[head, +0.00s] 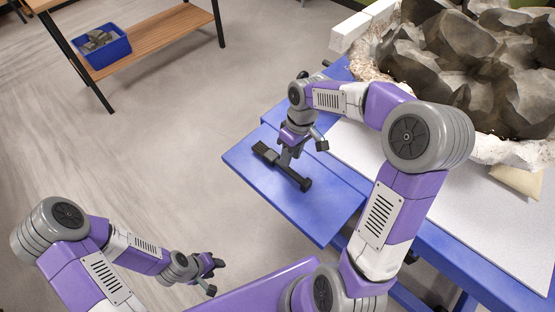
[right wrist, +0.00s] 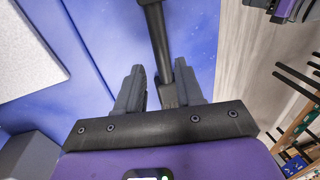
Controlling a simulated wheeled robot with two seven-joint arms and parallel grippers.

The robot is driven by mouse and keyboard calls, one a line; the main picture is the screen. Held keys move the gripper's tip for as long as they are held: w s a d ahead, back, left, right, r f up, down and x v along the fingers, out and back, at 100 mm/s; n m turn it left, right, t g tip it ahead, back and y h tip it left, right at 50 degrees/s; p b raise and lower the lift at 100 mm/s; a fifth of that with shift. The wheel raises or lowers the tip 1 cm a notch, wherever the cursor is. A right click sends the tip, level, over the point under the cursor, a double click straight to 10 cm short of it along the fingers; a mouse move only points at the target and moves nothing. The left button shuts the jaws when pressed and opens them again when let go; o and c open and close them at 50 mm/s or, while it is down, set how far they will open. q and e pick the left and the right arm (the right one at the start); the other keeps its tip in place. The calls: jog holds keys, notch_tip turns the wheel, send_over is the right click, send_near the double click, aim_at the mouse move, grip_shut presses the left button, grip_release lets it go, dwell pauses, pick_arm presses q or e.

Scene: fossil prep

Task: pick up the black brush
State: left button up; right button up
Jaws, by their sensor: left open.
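The black brush (head: 296,177) is over the blue side shelf of the table, at or just above its surface. It runs from a wide block at its left end to a dark lower-right end. My right gripper (head: 288,158) points down at the brush's middle. In the right wrist view, the black handle (right wrist: 157,35) passes between the two fingers of my right gripper (right wrist: 161,85). The fingers are close on both sides of it; whether they touch it is unclear. My left gripper (head: 214,277) is open and empty over the floor, at the lower left.
The blue side shelf (head: 325,220) is otherwise clear. A white mat (head: 500,225) covers the table to the right, with a large dark rock fossil block (head: 455,50) in a white jacket behind. A wooden shelf (head: 165,35) holds a blue bin (head: 108,54) at the upper left.

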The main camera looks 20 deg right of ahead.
aim_at(272, 158)
jog(key=f, duration=0.1)
jog(key=f+b, duration=0.1)
jog(key=f, duration=0.1)
jog(key=a+f+b, duration=0.1)
jog(key=f, duration=0.1)
jog(key=shift+s+a, duration=0.1)
jog(key=shift+s, duration=0.2)
grip_shut()
